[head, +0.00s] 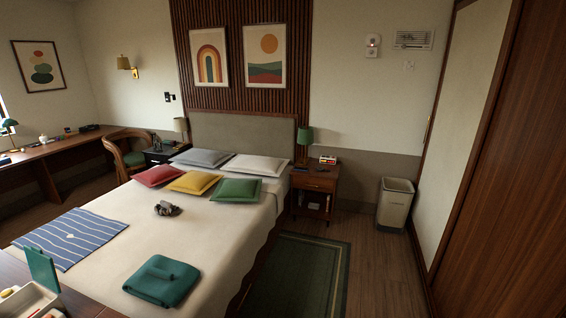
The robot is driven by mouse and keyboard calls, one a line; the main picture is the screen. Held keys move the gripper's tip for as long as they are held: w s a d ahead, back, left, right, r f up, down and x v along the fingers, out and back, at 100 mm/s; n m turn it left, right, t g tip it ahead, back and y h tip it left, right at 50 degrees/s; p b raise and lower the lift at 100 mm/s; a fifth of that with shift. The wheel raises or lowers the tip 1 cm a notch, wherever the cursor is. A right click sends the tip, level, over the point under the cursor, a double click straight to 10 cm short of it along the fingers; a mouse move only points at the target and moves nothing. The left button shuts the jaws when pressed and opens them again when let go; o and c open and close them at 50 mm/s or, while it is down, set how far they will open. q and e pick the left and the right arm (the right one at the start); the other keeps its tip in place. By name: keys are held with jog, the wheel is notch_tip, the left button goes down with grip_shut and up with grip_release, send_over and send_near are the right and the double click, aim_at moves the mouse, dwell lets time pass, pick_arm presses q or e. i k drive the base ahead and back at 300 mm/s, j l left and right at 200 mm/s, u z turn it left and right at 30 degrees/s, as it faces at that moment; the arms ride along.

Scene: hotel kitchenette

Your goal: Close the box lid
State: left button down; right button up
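A box (38,297) with pale walls stands at the bottom left corner of the head view, cut off by the frame edge. Its green lid (42,268) is open and stands up, tilted, along the box's far side. A few small items lie inside the box, one of them yellow; they are too small to name. The box rests on a brown wooden surface (88,304) near the foot of the bed. Neither of my grippers shows in the head view.
The bed (110,268) lies just beyond the box, with a striped blue cloth (70,238), a folded green towel (161,281) and several cushions on it. A green rug (295,275) lies on the floor to the right. A bin (395,207) stands by the wall.

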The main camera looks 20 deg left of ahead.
aim_at(42, 270)
jog(key=i+u, duration=0.45)
jog(key=i+l+u, duration=0.25)
jog(key=i+u, duration=0.25)
jog(key=i+l+u, duration=0.25)
jog(key=u, duration=0.2)
jog(key=i+l+u, duration=0.3)
jog(key=l+u, duration=0.2)
